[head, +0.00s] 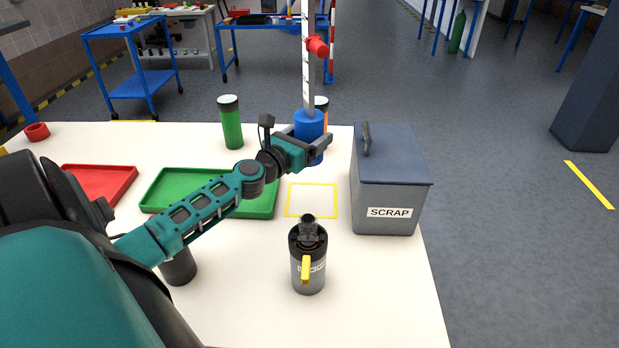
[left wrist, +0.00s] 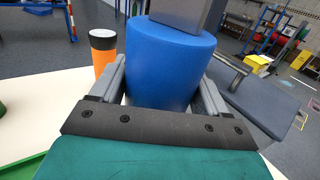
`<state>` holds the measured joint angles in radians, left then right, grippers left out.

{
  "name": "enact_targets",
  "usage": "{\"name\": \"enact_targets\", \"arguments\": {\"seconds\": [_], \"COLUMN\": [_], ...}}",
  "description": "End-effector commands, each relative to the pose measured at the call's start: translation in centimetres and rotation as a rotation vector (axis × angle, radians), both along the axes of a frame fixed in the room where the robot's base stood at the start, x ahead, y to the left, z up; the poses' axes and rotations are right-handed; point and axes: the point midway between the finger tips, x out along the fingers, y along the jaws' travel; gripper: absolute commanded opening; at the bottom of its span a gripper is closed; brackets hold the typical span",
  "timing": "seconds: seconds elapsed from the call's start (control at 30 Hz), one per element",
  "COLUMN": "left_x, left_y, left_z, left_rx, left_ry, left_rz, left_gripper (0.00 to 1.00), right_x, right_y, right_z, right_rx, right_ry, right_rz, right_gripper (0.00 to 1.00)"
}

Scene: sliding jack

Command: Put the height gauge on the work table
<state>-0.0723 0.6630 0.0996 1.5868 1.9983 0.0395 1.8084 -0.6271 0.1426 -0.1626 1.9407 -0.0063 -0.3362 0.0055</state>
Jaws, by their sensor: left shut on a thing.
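The height gauge has a blue round base (head: 309,124), an upright pale scale column (head: 308,75) and a red slider (head: 317,47). My left gripper (head: 317,147) is shut on the blue base, which fills the space between its fingers in the left wrist view (left wrist: 170,65). The gauge stands upright, over the back part of the white work table (head: 385,290). I cannot tell whether its base touches the table. A yellow square outline (head: 312,217) lies on the table in front of it. My right gripper is not in view.
A grey SCRAP bin (head: 385,200) stands to the right, close to the gauge. An orange bottle (left wrist: 103,58) is behind it. A green bottle (head: 232,125), green tray (head: 160,206) and red tray (head: 120,180) are left. A dark canister (head: 308,270) stands in front.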

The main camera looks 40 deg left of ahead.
Motion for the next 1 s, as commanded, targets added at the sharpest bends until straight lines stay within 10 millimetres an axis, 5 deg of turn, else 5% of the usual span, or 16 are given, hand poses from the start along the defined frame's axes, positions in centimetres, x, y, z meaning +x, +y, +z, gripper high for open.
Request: {"name": "enact_targets", "arguments": {"seconds": [0.23,0.5,1.0], "left_x": [0.0,0.0,0.0], "left_y": [0.0,0.1,0.0], "left_z": [-2.5,-8.1,-13.1], "left_rx": [-0.011,-0.005,-0.005], "left_ry": [0.006,0.009,0.008], "left_rz": [0.007,0.005,0.005], "left_gripper": [0.31,0.31,0.31], "right_x": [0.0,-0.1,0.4], "right_y": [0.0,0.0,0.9], "right_z": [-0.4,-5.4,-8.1], "right_rx": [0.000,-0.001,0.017], "right_ry": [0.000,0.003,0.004], "right_rz": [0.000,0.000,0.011], "right_gripper": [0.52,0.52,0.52]}}
